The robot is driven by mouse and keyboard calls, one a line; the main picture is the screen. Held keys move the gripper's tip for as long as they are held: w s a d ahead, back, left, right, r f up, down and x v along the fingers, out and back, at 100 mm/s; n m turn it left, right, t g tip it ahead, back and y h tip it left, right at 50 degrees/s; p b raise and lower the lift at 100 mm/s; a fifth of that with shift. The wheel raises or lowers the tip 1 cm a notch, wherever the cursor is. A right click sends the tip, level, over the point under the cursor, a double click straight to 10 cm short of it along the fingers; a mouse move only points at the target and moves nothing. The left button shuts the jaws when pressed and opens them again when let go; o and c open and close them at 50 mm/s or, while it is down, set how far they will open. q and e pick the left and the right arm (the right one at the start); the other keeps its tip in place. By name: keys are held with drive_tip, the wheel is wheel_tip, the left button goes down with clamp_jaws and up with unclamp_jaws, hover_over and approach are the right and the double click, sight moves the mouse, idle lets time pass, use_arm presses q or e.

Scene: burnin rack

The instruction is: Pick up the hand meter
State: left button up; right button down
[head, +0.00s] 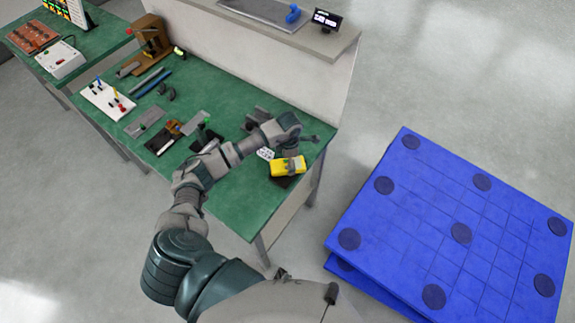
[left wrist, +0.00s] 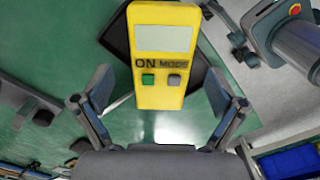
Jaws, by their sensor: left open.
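The yellow hand meter (head: 280,169) lies on a dark base near the right end of the green bench. In the left wrist view the meter (left wrist: 160,98) shows a pale screen, the label "ON MODE", and a green and a grey button. My left gripper (head: 299,146) is over the bench end, close to the meter. In the left wrist view its two fingers (left wrist: 160,88) are spread wide on either side of the meter, with visible gaps. The gripper is open and holds nothing. My right gripper is not in view.
The green bench (head: 240,199) carries a white board (head: 107,99), a brown stand (head: 151,38) and small tools to the left. A raised shelf (head: 330,42) stands behind. Blue pallets (head: 455,205) lie on the floor at right.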

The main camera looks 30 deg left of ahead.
use_arm(q)
drive_tip(key=shift+f, duration=0.7)
drive_tip(key=c, duration=1.5)
drive_tip(key=shift+r, duration=0.15)
